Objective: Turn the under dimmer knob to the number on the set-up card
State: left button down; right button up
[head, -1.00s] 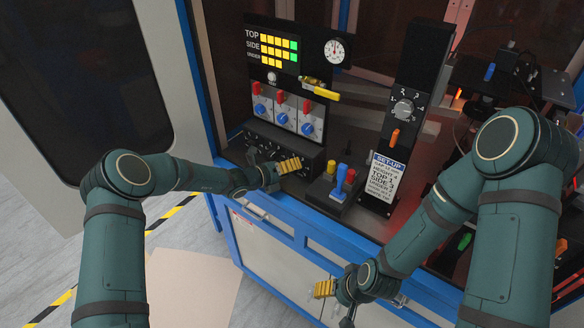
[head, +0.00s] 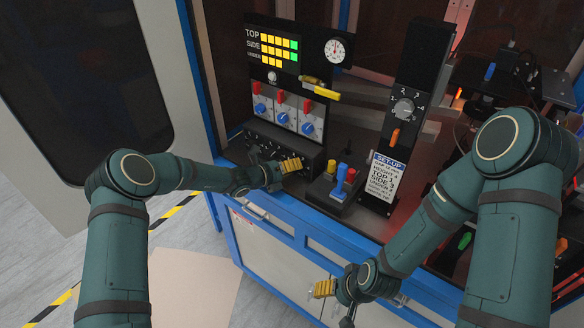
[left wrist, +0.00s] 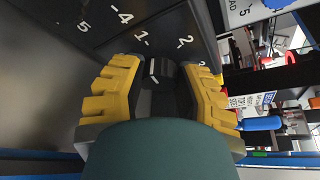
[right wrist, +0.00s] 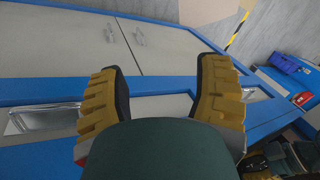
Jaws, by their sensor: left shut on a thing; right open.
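The black dimmer box (head: 262,146) sits low on the left panel, under the blue knobs. My left gripper (head: 292,165) is at its right end. In the left wrist view its yellow fingers (left wrist: 154,85) are shut around a dark knob (left wrist: 153,72) with a white pointer line. White numbers surround the knob; 1 and 2 show just beyond it, and others are partly hidden. The white set-up card (head: 384,176) stands right of centre, with TOP, SIDE and UNDER lines; the UNDER number is too small to read surely. My right gripper (head: 324,289) is open and empty before the blue cabinet front.
A lamp display (head: 273,48) has TOP, SIDE and UNDER rows of yellow and green cells. A small box with coloured levers (head: 340,180) stands right of my left gripper. A numbered dial (head: 403,107) is on the black post. A yellow-handled valve (head: 320,90) projects above.

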pick_arm(q)
jog(key=shift+m+y+b, duration=0.3)
jog(key=shift+m+b, duration=0.2)
jog(key=shift+b, duration=0.1)
jog(key=m+y+b, duration=0.1)
jog(key=b, duration=0.4)
jog(key=m+t+y+b, duration=0.1)
jog(key=m+b, duration=0.1)
jog(key=b, duration=0.3)
jog(key=m+y+b, duration=0.1)
jog(key=m+b, duration=0.1)
jog(key=b, duration=0.3)
jog(key=shift+s+d+t+b, duration=0.15)
jog(key=shift+d+t+b, duration=0.15)
jog(key=shift+r+m+t+y+b, duration=0.15)
jog(key=shift+m+t+y+b, duration=0.2)
jog(key=shift+m+b, duration=0.6)
jog(key=shift+n, duration=0.25)
jog(key=c, duration=0.6)
grip_release()
